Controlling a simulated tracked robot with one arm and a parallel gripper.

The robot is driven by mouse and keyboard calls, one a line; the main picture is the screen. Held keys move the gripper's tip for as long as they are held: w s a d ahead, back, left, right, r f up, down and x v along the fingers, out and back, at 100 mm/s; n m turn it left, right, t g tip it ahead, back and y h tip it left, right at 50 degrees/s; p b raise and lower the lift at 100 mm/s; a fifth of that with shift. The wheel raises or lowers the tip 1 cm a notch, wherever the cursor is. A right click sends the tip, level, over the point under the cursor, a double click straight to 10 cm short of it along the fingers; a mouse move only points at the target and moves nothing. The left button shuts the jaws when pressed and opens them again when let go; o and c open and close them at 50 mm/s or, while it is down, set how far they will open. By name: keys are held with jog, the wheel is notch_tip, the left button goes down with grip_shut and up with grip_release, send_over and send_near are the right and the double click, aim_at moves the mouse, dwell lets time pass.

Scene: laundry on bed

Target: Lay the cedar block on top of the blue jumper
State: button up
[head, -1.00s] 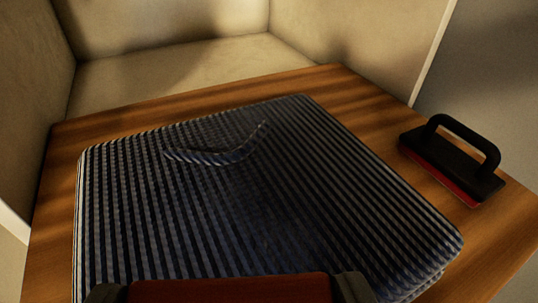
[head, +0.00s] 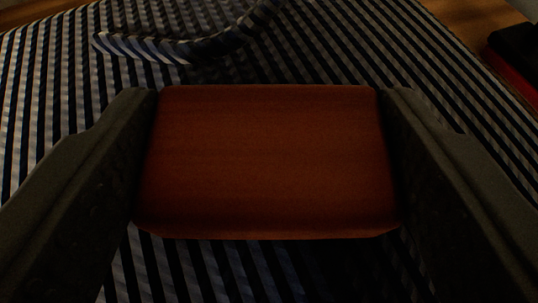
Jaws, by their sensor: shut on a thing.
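The cedar block (head: 268,160) is a reddish-brown slab with rounded edges in the middle of the head view. My gripper (head: 268,150) is shut on it, one dark finger against its left side and one against its right. The blue jumper (head: 60,95) is folded, with dark blue and pale stripes, and fills most of the view behind and below the block. A striped fold or collar (head: 190,45) stands up on it beyond the block. The block is over the jumper; I cannot tell whether it touches it.
A black-and-red object (head: 515,55), a brush or iron-like tool with a handle in the earlier view, is cut off at the right edge. A strip of wooden surface (head: 470,15) shows at the upper right.

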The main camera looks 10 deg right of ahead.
jog(key=o, duration=1)
jog(key=p+v, duration=0.2)
jog(key=v, duration=1)
jog(key=shift+r, duration=0.1)
